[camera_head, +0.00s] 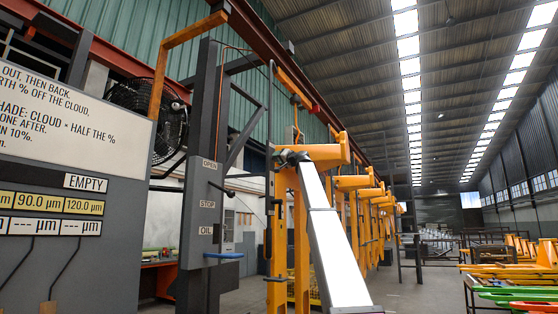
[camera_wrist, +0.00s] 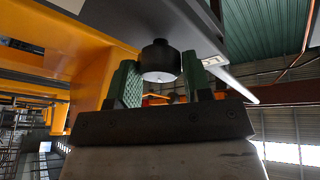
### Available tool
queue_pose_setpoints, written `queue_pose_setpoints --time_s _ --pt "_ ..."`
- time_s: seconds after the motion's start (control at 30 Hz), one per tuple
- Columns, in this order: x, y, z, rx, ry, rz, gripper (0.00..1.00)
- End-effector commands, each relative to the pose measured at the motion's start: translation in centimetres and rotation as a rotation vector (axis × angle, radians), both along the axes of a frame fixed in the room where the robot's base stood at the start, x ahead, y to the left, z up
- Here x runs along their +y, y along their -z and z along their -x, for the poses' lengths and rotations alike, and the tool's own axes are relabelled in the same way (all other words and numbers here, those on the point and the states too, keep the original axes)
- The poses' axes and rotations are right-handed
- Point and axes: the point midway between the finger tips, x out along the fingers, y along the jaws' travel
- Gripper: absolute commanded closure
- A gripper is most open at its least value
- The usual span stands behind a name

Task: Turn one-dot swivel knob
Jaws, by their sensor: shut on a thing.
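In the wrist view a black round knob (camera_wrist: 160,58) with a pale end face hangs under a grey surface. A small mark shows on that face, but I cannot clearly read its dots. My gripper (camera_wrist: 159,66) has its two green textured fingers on either side of the knob and is shut on it. Contact along the finger edges is partly hard to see. In the head view my white arm reaches up to the yellow frame (camera_head: 322,152), and its dark end is at the frame's near side. The knob cannot be made out there.
A dark post (camera_head: 204,130) with OPEN, STOP and OIL labels stands left of my arm. A grey board (camera_head: 60,180) with text and µm plates is further left, near a fan (camera_head: 150,112). A row of yellow frames runs back. Coloured parts (camera_head: 515,292) lie at right.

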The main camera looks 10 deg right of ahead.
Motion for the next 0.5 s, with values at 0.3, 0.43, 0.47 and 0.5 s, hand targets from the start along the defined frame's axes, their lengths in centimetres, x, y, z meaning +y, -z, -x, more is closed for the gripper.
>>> queue_pose_setpoints --time_s 0.3,0.43,0.47,0.5 --pt "-0.01 -0.19 0.05 0.242 0.001 -0.174 0.78" --pt "-0.02 -0.21 0.00 0.343 0.001 -0.247 0.78" --pt "-0.03 -0.20 -0.02 0.366 0.001 -0.263 0.78" --pt "-0.02 -0.23 -0.02 0.396 0.002 -0.285 0.78"
